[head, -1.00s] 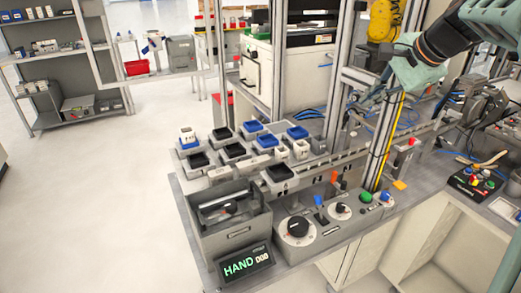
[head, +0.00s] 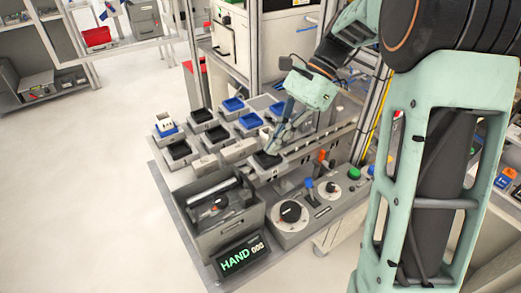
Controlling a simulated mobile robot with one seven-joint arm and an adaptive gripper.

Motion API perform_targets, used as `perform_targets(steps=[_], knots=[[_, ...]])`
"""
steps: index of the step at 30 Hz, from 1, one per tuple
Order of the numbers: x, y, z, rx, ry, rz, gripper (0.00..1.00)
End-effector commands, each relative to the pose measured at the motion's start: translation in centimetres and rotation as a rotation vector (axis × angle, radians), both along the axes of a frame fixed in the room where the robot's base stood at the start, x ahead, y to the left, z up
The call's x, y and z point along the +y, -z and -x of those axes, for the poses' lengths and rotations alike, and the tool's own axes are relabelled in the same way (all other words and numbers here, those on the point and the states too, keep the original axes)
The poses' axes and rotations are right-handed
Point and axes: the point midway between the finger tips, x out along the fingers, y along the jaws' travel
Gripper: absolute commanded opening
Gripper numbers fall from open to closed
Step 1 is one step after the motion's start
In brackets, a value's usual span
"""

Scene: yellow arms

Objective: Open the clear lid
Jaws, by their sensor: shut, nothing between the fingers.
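I cannot clearly make out a clear lid. A grey open-topped box (head: 232,232) stands at the front left of the bench, with dark parts inside and a bar across its upper part; whether a see-through cover lies on it, I cannot tell. My gripper (head: 271,149) points down over the bench, behind and to the right of the grey box. It is shut and empty, close above a black tray (head: 267,161); whether it touches the tray, I cannot tell.
Several small trays, black and blue (head: 234,104), stand in rows left of my gripper. A display (head: 243,257) reads HAND. Metal posts rise behind.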

Motion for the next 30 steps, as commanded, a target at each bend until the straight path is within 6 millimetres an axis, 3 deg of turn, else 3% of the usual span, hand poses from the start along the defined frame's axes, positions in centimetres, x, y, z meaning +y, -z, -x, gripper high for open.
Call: perform_targets(steps=[9, 15, 30], knots=[[3.0, 4.6, 1.9, 0.001, -0.002, 0.0, 0.0], [4.1, 6.5, 2.6, -0.002, -0.002, 0.0, 0.0], [4.4, 6.8, 2.7, -0.004, -0.001, 0.002, 0.0]])
